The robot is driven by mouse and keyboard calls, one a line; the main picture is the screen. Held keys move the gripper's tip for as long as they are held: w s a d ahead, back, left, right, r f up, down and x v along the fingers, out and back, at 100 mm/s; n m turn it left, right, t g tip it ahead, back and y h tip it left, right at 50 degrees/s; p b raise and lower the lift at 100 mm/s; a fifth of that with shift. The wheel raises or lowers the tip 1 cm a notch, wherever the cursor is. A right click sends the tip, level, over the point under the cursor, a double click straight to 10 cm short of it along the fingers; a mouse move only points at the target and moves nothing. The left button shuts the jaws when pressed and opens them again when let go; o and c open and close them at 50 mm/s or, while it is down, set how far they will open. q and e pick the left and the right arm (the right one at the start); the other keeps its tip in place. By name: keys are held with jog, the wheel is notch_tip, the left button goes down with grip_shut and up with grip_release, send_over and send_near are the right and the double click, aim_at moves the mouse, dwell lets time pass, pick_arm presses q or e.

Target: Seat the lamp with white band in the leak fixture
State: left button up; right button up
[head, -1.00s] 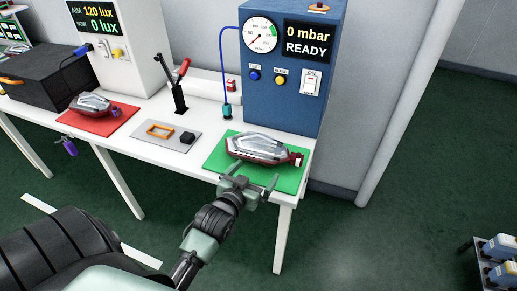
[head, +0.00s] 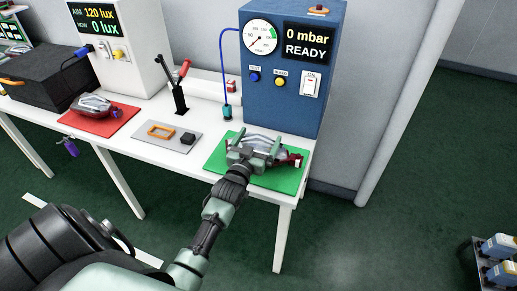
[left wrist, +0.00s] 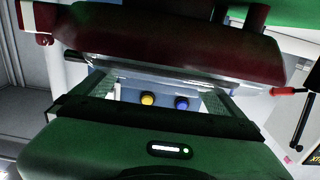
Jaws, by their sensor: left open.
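A dark red and clear lamp (head: 287,157) lies on a green mat (head: 211,164) at the table's right end. A white band (head: 298,162) shows near its right end, and at the upper left in the left wrist view (left wrist: 44,39). My left gripper (head: 257,144) is open over the lamp and hides part of it. In the left wrist view the lamp (left wrist: 170,38) crosses the top, close to the fingers (left wrist: 163,88). A second red and clear lamp (head: 96,105) lies on a red mat. A grey plate (head: 164,144) holds an orange frame and a dark block. My right gripper is out of view.
A blue tester (head: 290,104) reading "0 mbar READY" stands behind the green mat. A toggle clamp (head: 181,92) stands behind the grey plate. A white tester (head: 128,62) and a dark box (head: 42,76) are at left.

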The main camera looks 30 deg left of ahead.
pick_arm(q)
jog(key=c, duration=1.3)
jog(key=shift+r, duration=0.1)
jog(key=c, duration=0.4)
